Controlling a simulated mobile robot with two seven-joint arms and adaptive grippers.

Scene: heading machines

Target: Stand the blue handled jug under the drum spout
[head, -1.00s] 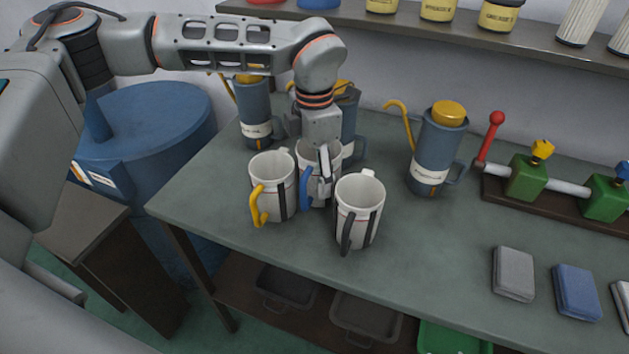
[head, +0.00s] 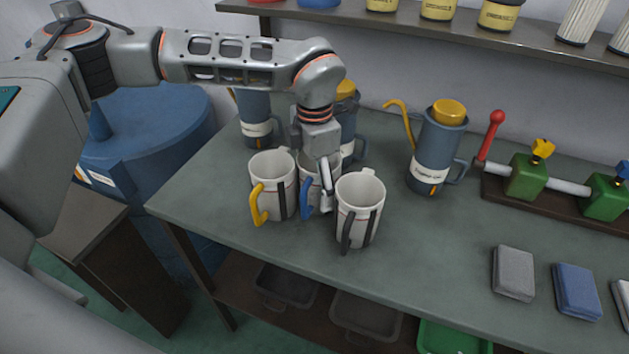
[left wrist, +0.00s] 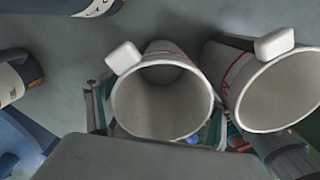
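The blue handled jug (head: 306,196) is white and stands upright on the green-topped bench, between a yellow handled jug (head: 273,186) and a black handled jug (head: 359,212). My left gripper (head: 325,188) points down at it and partly hides it; one finger shows along its right side. In the left wrist view the jug's round mouth (left wrist: 160,98) is central and empty, with a finger on either side, seemingly open around it with small gaps. The blue drum (head: 150,130) stands beyond the bench's left end; its spout is not clearly visible. My right gripper is out of view.
Blue oil cans with yellow caps stand behind the jugs, one of them (head: 434,150) to the right. A green valve rack (head: 528,178) and flat blocks (head: 513,272) lie further right. A wooden stand (head: 75,215) is by the drum. The bench's front middle is clear.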

